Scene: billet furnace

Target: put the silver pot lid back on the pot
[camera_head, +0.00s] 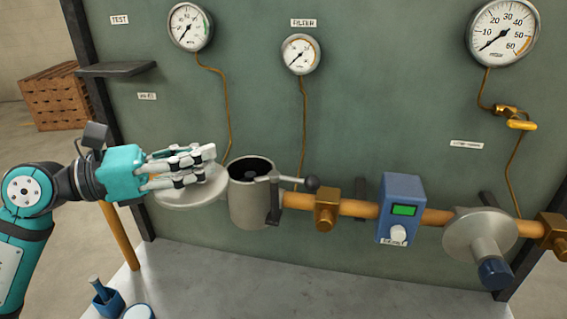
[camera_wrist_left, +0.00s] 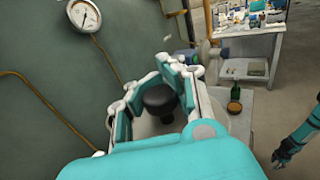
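The silver pot lid (camera_head: 190,194) is a flat round disc under my left gripper (camera_head: 210,160), level and just left of the pot, near its rim height. In the left wrist view, the lid's black knob (camera_wrist_left: 158,98) sits between the fingers of my left gripper (camera_wrist_left: 150,88), which look closed around it. The pot (camera_head: 252,203) is an upright grey cylinder with an open top and dark inside. Part of my right arm (camera_wrist_left: 300,135) shows at the right of the left wrist view; its gripper is too small and dark to judge.
An orange pipe (camera_head: 358,208) runs right past a blue meter box (camera_head: 400,200). Gauges (camera_head: 300,54) hang on the green panel behind. A small blue container (camera_head: 106,301) stands low at left.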

